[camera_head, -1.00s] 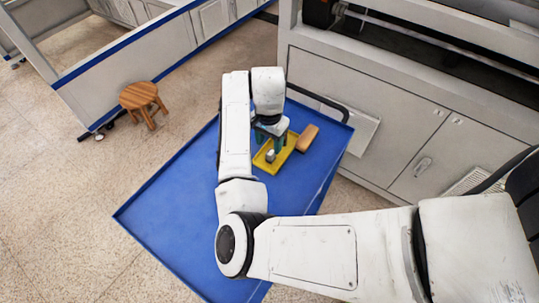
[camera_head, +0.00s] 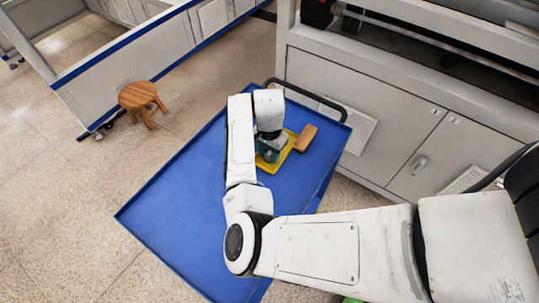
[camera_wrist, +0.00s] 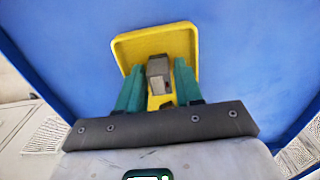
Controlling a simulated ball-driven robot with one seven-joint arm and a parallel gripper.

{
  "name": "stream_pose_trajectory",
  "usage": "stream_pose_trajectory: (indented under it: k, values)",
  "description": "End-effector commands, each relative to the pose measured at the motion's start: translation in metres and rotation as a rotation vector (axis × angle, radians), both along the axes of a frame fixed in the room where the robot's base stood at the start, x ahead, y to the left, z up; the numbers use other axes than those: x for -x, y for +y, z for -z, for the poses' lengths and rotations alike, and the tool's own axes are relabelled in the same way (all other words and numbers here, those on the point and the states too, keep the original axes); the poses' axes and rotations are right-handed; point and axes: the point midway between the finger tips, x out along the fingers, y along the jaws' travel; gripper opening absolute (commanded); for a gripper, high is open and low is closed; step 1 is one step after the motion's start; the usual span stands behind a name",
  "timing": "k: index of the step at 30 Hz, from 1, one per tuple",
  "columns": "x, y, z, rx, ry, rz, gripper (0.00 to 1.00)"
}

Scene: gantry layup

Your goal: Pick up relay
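The relay (camera_wrist: 159,72), a small grey block with a darker lower part, stands in a shallow yellow tray (camera_wrist: 124,48). The tray also shows in the head view (camera_head: 287,155), where my arm hides most of the relay. My gripper (camera_wrist: 159,68) points down over the tray, its two green fingers on either side of the relay. The fingers look parted, with only narrow gaps beside the relay; contact cannot be made out. In the head view my gripper (camera_head: 269,153) is low over the tray.
The tray rests on a blue cart top (camera_head: 180,205) with a black handle (camera_head: 315,98). A brown block (camera_head: 306,137) lies right of the tray. A grey cabinet (camera_head: 365,100) stands behind, and a wooden stool (camera_head: 140,97) is at left. The cart's left part is clear.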

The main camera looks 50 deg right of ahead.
Motion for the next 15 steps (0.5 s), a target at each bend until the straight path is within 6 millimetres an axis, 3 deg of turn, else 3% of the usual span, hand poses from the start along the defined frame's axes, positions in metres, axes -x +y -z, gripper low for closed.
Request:
stream_pose_trajectory:
  k: [10, 15]
  values:
    - [-0.0002, 0.0001, -0.0003, 0.000, 0.000, 0.000, 0.01]
    - [-0.0003, 0.0000, -0.0004, 0.000, 0.000, 0.000, 0.00]
